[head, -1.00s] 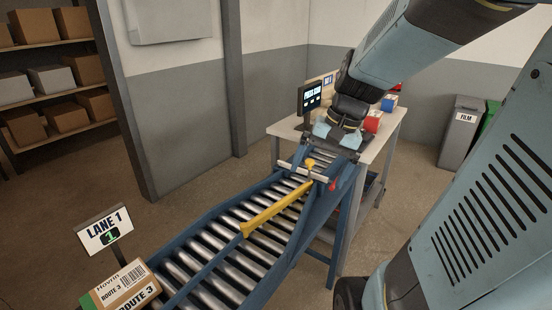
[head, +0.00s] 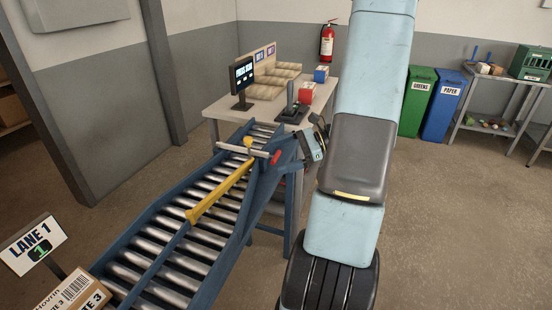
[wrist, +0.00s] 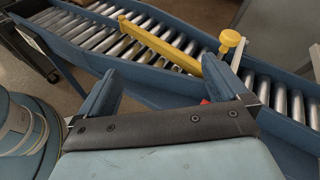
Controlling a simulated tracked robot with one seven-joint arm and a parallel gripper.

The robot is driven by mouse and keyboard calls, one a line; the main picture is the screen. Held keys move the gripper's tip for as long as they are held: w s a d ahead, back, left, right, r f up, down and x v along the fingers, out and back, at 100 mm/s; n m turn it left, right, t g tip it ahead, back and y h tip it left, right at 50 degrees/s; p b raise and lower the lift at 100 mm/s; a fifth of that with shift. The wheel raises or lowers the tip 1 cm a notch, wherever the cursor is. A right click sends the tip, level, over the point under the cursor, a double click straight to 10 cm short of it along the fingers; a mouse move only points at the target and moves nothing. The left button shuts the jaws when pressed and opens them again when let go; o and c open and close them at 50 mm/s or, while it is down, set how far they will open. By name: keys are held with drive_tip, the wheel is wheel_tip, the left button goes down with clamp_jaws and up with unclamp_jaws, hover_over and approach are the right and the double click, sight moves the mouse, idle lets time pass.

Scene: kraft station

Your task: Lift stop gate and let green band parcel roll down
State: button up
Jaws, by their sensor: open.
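A pale crossbar with a red end (head: 276,157) spans the upper rollers and looks like the stop gate; a pale upright bar also shows in the wrist view (wrist: 237,54). A yellow diverter arm (head: 217,194) with a round knob lies slantwise over the rollers. It crosses the wrist view too (wrist: 160,44). A cardboard parcel marked Route 3 (head: 78,290) is cut off at the lower left; no green band shows on it. My gripper (wrist: 165,88) is open and empty beside the conveyor's side rail. In the head view, my gripper (head: 318,143) is partly hidden by my arm.
The blue-railed roller conveyor (head: 217,262) runs from lower left to a table (head: 221,112) with a monitor (head: 242,77) and boxes. A Lane 1 sign (head: 33,245) stands at left. Green (head: 416,102) and blue bins (head: 441,106) stand behind. Floor at right is clear.

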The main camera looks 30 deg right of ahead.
sight(276, 155)
drive_tip(key=d+f+m+t+h, duration=0.2)
drive_tip(key=d+f+m+t, duration=0.65)
drive_tip(key=d, duration=0.35)
drive_tip(key=shift+m, duration=0.25)
drive_tip(key=x, duration=1.3)
drive_tip(key=shift+w+a, duration=0.1)
drive_tip(key=shift+a, duration=0.2)
drive_tip(key=c, duration=1.2)
drive_tip(key=shift+d, duration=0.1)
